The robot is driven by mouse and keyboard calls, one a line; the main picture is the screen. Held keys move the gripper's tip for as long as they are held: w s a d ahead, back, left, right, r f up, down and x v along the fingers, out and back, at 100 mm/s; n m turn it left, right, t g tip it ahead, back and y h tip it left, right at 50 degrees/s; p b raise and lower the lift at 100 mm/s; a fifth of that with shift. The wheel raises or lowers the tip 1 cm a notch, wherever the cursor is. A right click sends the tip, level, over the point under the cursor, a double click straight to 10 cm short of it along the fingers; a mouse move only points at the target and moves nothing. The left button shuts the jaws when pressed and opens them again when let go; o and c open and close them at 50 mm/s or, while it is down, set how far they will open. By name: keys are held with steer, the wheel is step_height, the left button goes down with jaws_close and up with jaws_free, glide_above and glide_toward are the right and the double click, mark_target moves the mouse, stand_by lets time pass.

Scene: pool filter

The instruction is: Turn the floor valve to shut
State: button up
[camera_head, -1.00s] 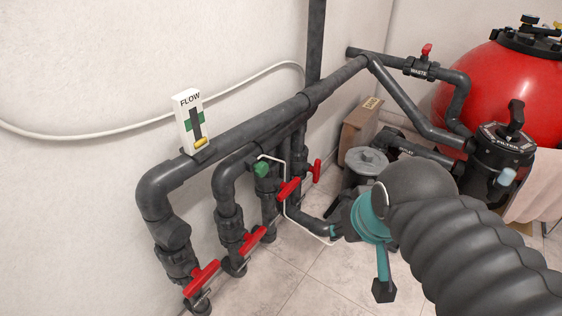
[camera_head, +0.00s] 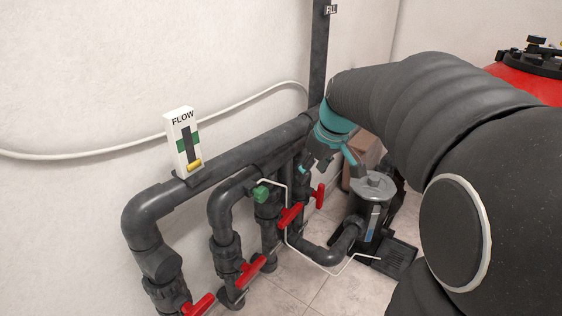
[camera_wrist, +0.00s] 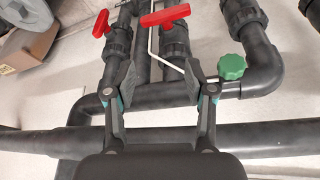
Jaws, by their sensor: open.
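Several valves with red handles stand on the dark vertical pipes near the floor. In the head view they are a front-left handle (camera_head: 199,304), a middle handle (camera_head: 250,271), a handle farther along (camera_head: 290,215) and a rear handle (camera_head: 318,196). No label shows which is the floor valve. My gripper (camera_head: 305,167) is above and behind the farther handles. In the wrist view my gripper (camera_wrist: 162,70) is open and empty, its fingers over the pipes. A wide red handle (camera_wrist: 165,15) and a smaller red handle (camera_wrist: 101,23) lie beyond the fingertips, apart from them.
A green knob (camera_head: 261,193) and a thin white tube (camera_head: 287,205) are close to the valves. A flow gauge (camera_head: 184,140) stands on the big horizontal pipe (camera_head: 240,153). A grey pump (camera_head: 372,196) and a cardboard box (camera_head: 364,151) are behind.

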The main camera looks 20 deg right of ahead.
steer(key=w+d+f+n+b, duration=0.1)
steer(key=w+d+f+n, duration=0.1)
steer(key=w+d+f, duration=0.5)
steer(key=n+y+b, duration=0.1)
steer(key=y, duration=0.1)
glide_toward(323, 190)
steer(key=b+x, duration=0.1)
steer(key=x, duration=1.1)
steer(key=shift+w+d+f+b, duration=0.1)
steer(key=shift+w+f+b, duration=0.05)
steer(key=shift+f+b, duration=0.25)
steer(key=shift+r, duration=0.1)
jaws_close()
